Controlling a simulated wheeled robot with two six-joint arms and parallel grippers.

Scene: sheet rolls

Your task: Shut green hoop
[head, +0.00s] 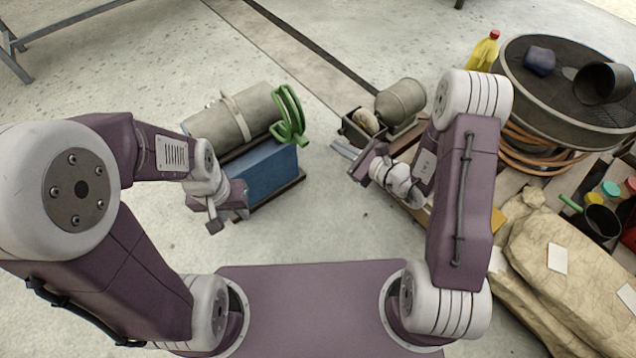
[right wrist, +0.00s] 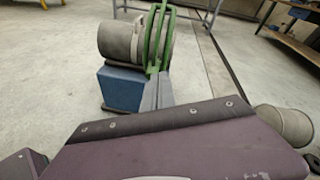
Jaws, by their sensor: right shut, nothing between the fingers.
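The green hoop (head: 289,117) shows as two curved green bars with a gap between them, at the right end of a grey sheet roll (head: 232,120). The roll has a beige band and lies on a blue block (head: 265,172). In the right wrist view the hoop (right wrist: 152,42) stands upright at the roll's right end, its lower part hidden behind my fingers. My right gripper (head: 342,148) is shut and empty, apart from the hoop and to its right. My left gripper (head: 228,218) is in front of the blue block; its finger gap is not clear.
A grey canister (head: 400,101) and a small dark box (head: 352,133) stand right of the roll. A round dark table (head: 520,95), a yellow bottle (head: 484,50) and tan sacks (head: 560,265) fill the right side. The floor between block and dark box is clear.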

